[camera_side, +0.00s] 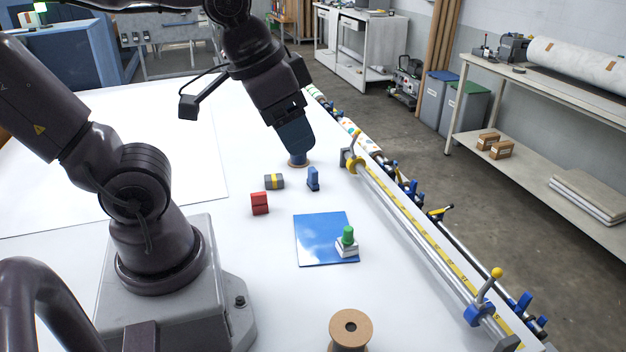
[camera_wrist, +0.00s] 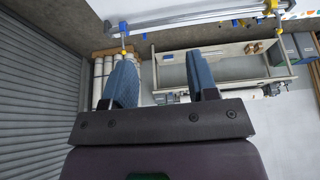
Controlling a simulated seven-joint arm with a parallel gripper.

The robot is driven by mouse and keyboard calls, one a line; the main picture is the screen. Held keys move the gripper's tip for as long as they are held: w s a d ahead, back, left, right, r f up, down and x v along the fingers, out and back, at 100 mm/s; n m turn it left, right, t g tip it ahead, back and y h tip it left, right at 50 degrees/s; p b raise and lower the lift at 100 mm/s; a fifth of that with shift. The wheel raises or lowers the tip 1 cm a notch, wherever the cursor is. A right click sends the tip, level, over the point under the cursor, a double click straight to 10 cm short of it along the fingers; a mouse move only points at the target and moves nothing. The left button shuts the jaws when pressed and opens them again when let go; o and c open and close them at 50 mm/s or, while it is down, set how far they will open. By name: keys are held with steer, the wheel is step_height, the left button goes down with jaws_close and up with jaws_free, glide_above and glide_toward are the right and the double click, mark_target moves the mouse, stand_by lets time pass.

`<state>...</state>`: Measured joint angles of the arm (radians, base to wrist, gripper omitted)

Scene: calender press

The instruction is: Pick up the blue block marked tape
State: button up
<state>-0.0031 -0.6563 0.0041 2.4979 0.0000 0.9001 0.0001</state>
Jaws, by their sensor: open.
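A small upright blue block (camera_side: 313,179) stands on the white table; no marking on it can be read. My gripper (camera_side: 297,150) is behind it and slightly left in the side view, apart from it, over a small brown-rimmed spool (camera_side: 298,164). The fingers overlap the spool's top in the picture, and I cannot tell whether they touch. In the wrist view my gripper (camera_wrist: 161,65) shows two blue fingers spread apart with nothing between them. No blue block shows in the wrist view.
A grey block with a yellow band (camera_side: 274,182) and a red block (camera_side: 260,203) stand left of the blue block. A blue sheet (camera_side: 318,232) carries a green-topped white piece (camera_side: 347,243). A brown spool (camera_side: 349,328) is in front. A metal rail (camera_side: 425,240) runs along the right.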

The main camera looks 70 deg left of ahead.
mark_target(316, 175)
steer(key=w+a+f+m+g+y, duration=0.3)
steer(key=a+f, duration=0.3)
steer(key=f, duration=0.2)
steer(key=w+a+f+m+g+y, duration=0.3)
steer(key=w+a+f+m+y, duration=0.1)
steer(key=a+f, duration=0.3)
steer(key=w+a+f+m+g+y, duration=0.3)
steer(key=a+f, duration=0.4)
steer(key=f, duration=0.4)
steer(key=shift+w+a+m, duration=0.2)
steer(key=shift+w+m, duration=0.1)
steer(key=shift+m, duration=0.3)
steer(key=w+a+f+m+y, duration=0.1)
steer(key=w+a+f+m+t+y, duration=0.1)
steer(key=m, duration=0.1)
steer(key=shift+w+a+f+y, duration=0.2)
steer(key=shift+w+a+y, duration=0.1)
steer(key=shift+w+a, duration=0.05)
steer(key=w, duration=0.1)
steer(key=w+m+t, duration=0.1)
steer(key=w+a+r+m+t, duration=0.1)
steer(key=shift+r+y, duration=0.1)
steer(key=shift+y, duration=0.3)
steer(key=shift+a+m, duration=0.3)
steer(key=x, duration=0.6)
steer(key=shift+a, duration=0.25)
steer(key=x, duration=0.5)
steer(key=shift+s+a, duration=0.25)
steer(key=shift+a, duration=0.1)
jaws_close()
